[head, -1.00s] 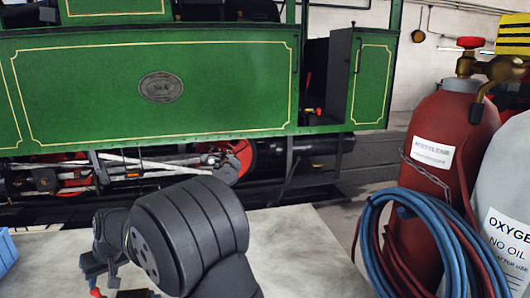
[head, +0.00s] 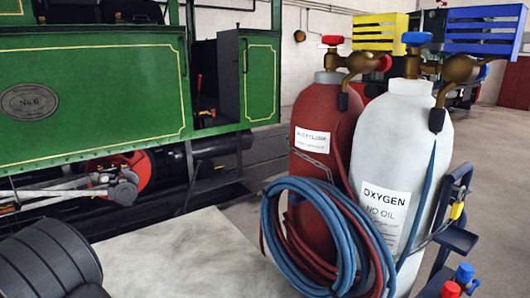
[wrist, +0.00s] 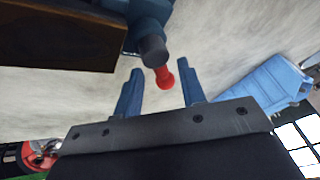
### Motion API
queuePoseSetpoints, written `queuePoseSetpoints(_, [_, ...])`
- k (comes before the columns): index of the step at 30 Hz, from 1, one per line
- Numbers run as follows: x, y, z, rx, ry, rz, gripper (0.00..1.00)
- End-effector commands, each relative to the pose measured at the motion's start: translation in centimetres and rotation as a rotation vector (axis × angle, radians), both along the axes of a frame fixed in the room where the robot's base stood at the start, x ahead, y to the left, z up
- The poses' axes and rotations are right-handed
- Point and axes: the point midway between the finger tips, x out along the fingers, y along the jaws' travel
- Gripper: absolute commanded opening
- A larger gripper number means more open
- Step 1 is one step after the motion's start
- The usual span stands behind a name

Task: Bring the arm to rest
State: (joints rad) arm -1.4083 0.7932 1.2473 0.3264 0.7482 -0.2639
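My gripper (wrist: 158,68) shows in the wrist view with its two blue fingers spread apart. A red knob (wrist: 166,78) on a dark, blue-bodied fitting (wrist: 150,30) appears between the fingers. There is a gap on each side of the knob, and neither finger seems to touch it. How far the knob is from the fingers in depth I cannot tell. In the head view only a dark part of my arm shows at the lower left, and the gripper is out of that view.
The pale bench top (head: 190,260) has a clear stretch. A red acetylene cylinder (head: 318,170), a white oxygen cylinder (head: 400,150) and coiled hoses (head: 310,240) stand right of it. A light blue crate-like object (wrist: 262,88) shows in the wrist view.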

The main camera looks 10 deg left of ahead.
Motion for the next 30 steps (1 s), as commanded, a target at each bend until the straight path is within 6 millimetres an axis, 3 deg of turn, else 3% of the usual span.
queuePoseSetpoints(8, [0.6, -1.4, 3.5, 0.004, -0.001, -0.015, 0.37])
queuePoseSetpoints(28, [2.7, -6.8, 15.7, 0.003, 0.0, -0.016, 0.37])
queuePoseSetpoints(29, [2.7, -6.9, 15.8, 0.001, 0.0, -0.016, 0.37])
queuePoseSetpoints(30, [2.5, -6.4, 14.4, -0.007, 0.001, -0.014, 0.37])
